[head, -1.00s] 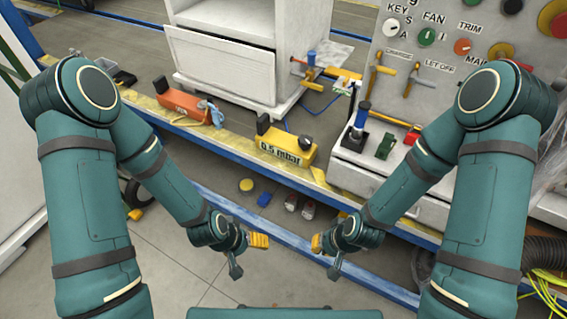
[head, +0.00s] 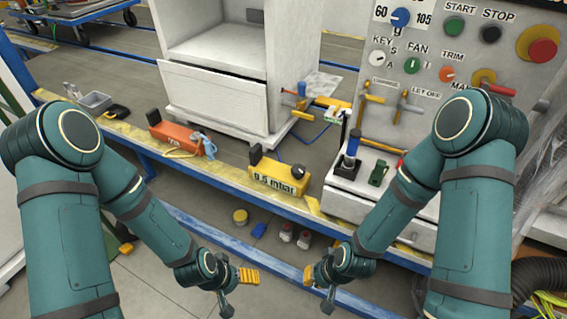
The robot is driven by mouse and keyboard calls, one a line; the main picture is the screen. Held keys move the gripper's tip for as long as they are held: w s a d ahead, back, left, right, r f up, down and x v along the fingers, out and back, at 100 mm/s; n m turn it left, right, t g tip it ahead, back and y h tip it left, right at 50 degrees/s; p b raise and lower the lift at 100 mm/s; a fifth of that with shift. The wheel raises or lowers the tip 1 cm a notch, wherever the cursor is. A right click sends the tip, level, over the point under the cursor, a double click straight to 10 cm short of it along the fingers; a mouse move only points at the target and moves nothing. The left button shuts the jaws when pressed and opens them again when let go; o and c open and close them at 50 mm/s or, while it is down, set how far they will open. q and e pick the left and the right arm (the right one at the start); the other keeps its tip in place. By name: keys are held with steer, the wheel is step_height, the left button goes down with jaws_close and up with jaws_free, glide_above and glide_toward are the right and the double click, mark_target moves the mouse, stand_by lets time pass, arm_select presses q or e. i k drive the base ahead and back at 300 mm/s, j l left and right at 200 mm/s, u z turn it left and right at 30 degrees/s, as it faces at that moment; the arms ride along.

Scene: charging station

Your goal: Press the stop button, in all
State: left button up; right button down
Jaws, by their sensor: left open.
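The stop button (head: 490,33) is a small black round button under the STOP label, high on the grey control panel (head: 440,95) at the right. My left gripper (head: 248,276) is open and empty, low in the middle of the head view, in front of the bench. My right gripper (head: 309,275) is just to the right of it, its yellow finger facing left; its opening is hard to make out. Both are well below the panel and away from the button.
A green start button (head: 454,28) is left of the stop button. A large red button on yellow (head: 541,48) is at its right. Knobs and hanging tools sit lower. The yellow pressure device (head: 278,178) and orange device (head: 178,137) stand on the bench.

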mark_target(491, 34)
steer(key=z, duration=1.15)
